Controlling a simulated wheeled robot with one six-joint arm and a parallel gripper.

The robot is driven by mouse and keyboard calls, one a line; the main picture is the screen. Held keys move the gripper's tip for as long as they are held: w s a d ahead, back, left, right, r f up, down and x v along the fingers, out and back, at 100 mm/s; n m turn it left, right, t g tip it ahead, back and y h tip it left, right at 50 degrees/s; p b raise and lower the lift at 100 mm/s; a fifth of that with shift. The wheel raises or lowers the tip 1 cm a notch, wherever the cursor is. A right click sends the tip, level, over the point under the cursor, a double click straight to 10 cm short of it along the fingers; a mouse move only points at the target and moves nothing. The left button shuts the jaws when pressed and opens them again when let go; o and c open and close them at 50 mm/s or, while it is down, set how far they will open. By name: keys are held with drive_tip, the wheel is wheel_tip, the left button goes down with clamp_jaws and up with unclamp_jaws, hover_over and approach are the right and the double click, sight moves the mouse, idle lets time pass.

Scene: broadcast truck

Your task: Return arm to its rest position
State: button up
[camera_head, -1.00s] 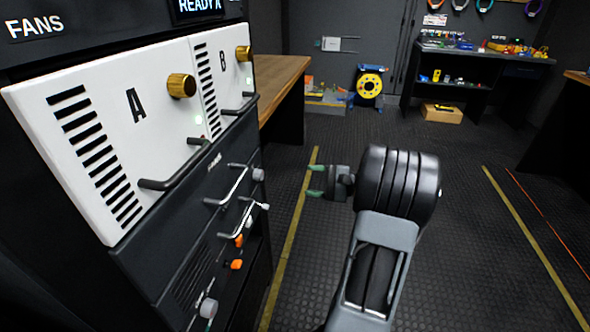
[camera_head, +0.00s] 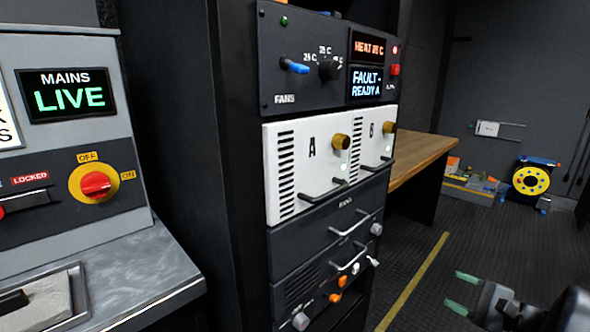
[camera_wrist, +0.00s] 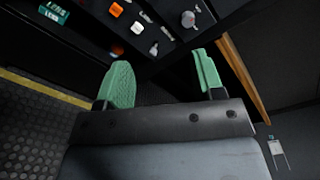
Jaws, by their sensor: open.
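My gripper (camera_head: 463,291) is at the lower right of the head view, out over the dark floor and apart from the equipment rack. Its two green fingertips are spread with nothing between them. In the wrist view my gripper (camera_wrist: 163,82) also shows its green fingers apart and empty, with the rack's lower panel knobs beyond them. My arm is mostly cut off by the lower right corner of the head view.
The rack has white modules A (camera_head: 305,170) and B (camera_head: 373,150) with protruding handles. A mains panel (camera_head: 70,130) with a red rotary switch stands left above a metal ledge (camera_head: 130,275). A wooden bench (camera_head: 420,155) and yellow reel (camera_head: 531,181) are behind. Floor (camera_head: 440,270) right of the rack is clear.

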drive_tip(key=s+a+r+n+g+h+p, duration=0.1)
drive_tip(key=s+a+r+n+g+p, duration=0.15)
drive_tip(key=a+r+g+p, duration=0.45)
drive_tip(key=s+a+r+n+g+h+p, duration=0.1)
drive_tip(key=s+a+r+n+g+p, duration=0.1)
drive_tip(key=a+r+n+p, duration=0.5)
drive_tip(key=s+a+r+n+h+p, duration=0.6)
drive_tip(key=r+h+p, duration=0.4)
drive_tip(key=p, duration=0.5)
wheel_tip(320, 180, up, 2)
drive_tip(key=shift+s+a+r, duration=0.15)
drive_tip(key=shift+s+a, duration=0.4)
drive_tip(key=shift+s, duration=0.6)
drive_tip(key=shift+c, duration=0.3)
